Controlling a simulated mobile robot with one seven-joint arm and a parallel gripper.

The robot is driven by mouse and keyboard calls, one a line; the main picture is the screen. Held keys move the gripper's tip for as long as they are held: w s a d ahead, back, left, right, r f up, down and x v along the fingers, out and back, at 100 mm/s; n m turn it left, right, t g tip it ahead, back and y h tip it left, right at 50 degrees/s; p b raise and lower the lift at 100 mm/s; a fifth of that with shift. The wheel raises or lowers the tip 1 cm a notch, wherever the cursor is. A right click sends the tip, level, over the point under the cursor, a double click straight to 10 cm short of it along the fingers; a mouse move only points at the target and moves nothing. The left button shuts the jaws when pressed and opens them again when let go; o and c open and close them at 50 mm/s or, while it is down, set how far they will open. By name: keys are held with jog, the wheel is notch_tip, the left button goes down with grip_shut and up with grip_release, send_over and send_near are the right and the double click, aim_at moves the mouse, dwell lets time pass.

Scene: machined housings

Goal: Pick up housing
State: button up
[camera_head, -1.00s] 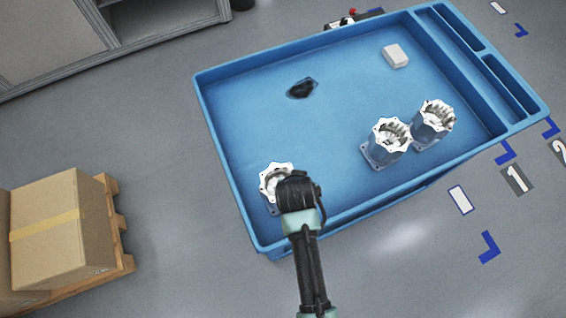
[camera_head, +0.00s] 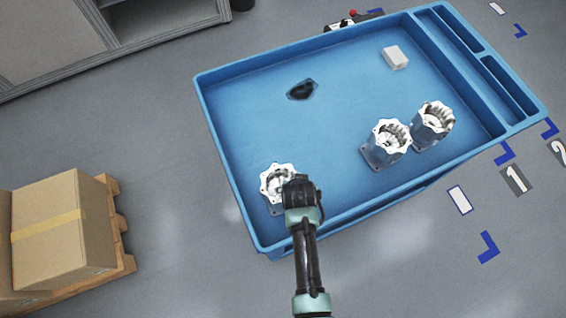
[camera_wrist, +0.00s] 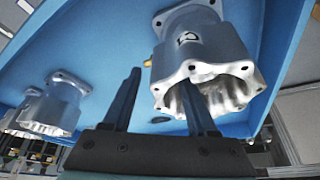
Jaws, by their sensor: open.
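A silver machined housing (camera_head: 272,181) stands in the near left part of the blue tray (camera_head: 222,150); my arm covers its right side in the head view. In the wrist view this housing (camera_wrist: 203,62) shows close up, its scalloped open rim toward my gripper (camera_wrist: 160,97). The gripper is open. One finger shows in front of the housing's rim opening and the other to the left of the housing. I cannot tell whether a finger touches it. Two more housings, a middle one (camera_head: 387,143) and a right one (camera_head: 433,125), stand close together at the tray's right.
A white block (camera_head: 396,57) and a dark irregular patch (camera_head: 302,89) lie in the tray's far part. Narrow compartments line its right side. The tray's middle is clear. Cardboard boxes (camera_head: 60,230) on a pallet stand at left; a grey cabinet is behind.

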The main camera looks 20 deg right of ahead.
grip_shut()
dwell(0.8)
dwell(0.4)
jog(key=shift+w+r, duration=0.1)
